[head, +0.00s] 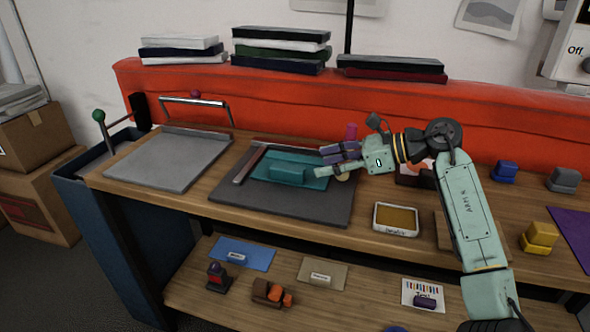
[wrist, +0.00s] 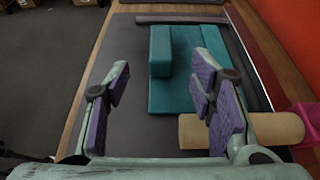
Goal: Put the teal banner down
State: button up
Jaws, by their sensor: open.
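The teal banner (head: 315,183) lies flat on a dark grey board (head: 250,206) on the workbench. A raised teal block (head: 288,174) sits at its front edge; I cannot tell whether it is part of the banner. In the wrist view, the banner (wrist: 188,95) and the block (wrist: 160,52) lie ahead of and between the fingers. My gripper (head: 328,162) is open and empty, at the right end of the banner, and its fingers hide part of that end. The two purple-padded fingers (wrist: 163,88) are spread apart in the wrist view.
A tan roll (wrist: 275,130) lies by the right finger, with a pink object (wrist: 304,122) beyond it. A brown bar (head: 250,163) lies along the board's left side. A grey plate with a handle (head: 172,160) is further left. A framed tan pad (head: 396,219) lies in front.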

aim_at(291, 167)
jog(key=p+x, duration=0.1)
jog(key=x, duration=0.4)
jog(key=shift+a+p, duration=0.15)
jog(key=shift+p, duration=0.15)
jog(key=shift+w+a+p, duration=0.2)
jog(key=shift+a+p, duration=0.3)
jog(key=shift+a, duration=0.1)
jog(key=p+x, duration=0.2)
jog(key=x, duration=0.1)
jog(key=shift+w+a, duration=0.2)
jog(key=shift+a, duration=0.05)
jog(key=shift+w+a+f, duration=0.1)
jog(key=shift+a+f, duration=0.05)
jog(key=shift+f, duration=0.1)
jog(key=shift+c, duration=0.6)
grip_shut()
